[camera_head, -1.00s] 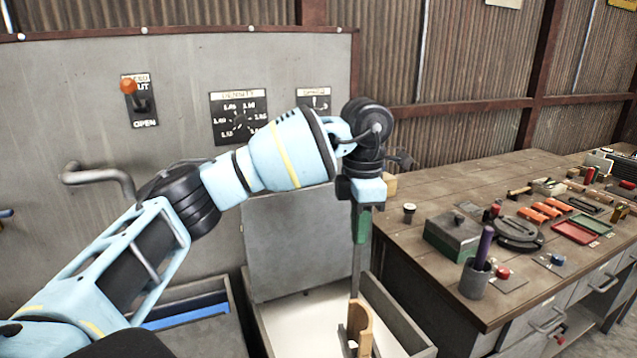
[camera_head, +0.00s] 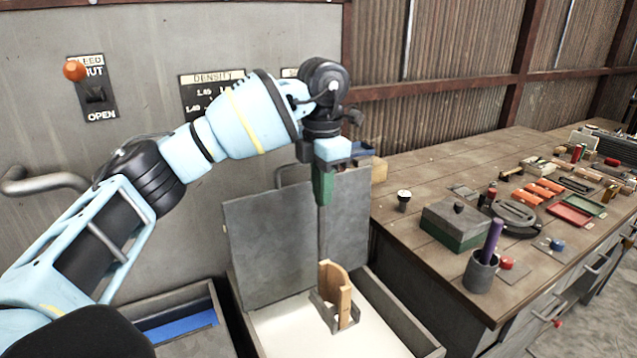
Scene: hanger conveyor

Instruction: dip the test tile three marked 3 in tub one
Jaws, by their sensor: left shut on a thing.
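My left gripper (camera_head: 328,158) is shut on the green handle (camera_head: 322,184) of a dipping tool, which hangs down from it. At the tool's lower end a grey cradle (camera_head: 326,313) carries a curved brown tile (camera_head: 338,292), standing upright. No number is readable on the tile. The tile is over the open grey tub (camera_head: 398,322) with a white filling (camera_head: 290,334). I cannot tell whether it touches the white surface. No tub number shows. My right gripper is not in view.
A grey panel (camera_head: 262,250) stands upright behind the tub. A second tub (camera_head: 175,302) with blue inside is to the left. The wooden bench (camera_head: 410,240) on the right holds a grey-green box (camera_head: 456,222), a grey cup (camera_head: 480,274) and several small tools.

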